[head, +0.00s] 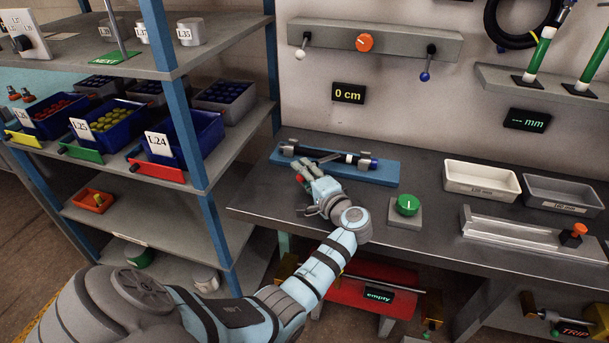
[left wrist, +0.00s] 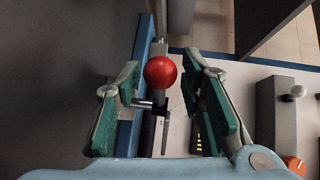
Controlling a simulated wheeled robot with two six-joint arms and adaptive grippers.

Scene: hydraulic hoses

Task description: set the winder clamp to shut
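A lever with a red ball knob (head: 298,178) stands at the left part of a blue bench fixture (head: 376,175). No label shows which part is the winder clamp. A dark hose piece (head: 335,156) with a blue end lies along the fixture. My left gripper (head: 308,175) is at the front left of the fixture, by the red knob. In the left wrist view, the red knob (left wrist: 160,72) sits between the spread fingers of my left gripper (left wrist: 161,82), with a gap on both sides. My right gripper is in no view.
A green button (head: 407,204) on a grey box is right of my left wrist. A wall panel (head: 385,40) carries a white-ball lever, an orange knob and a blue-ball lever. A "0 cm" display (head: 348,93) hangs below it. Two trays (head: 482,187) stand further right.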

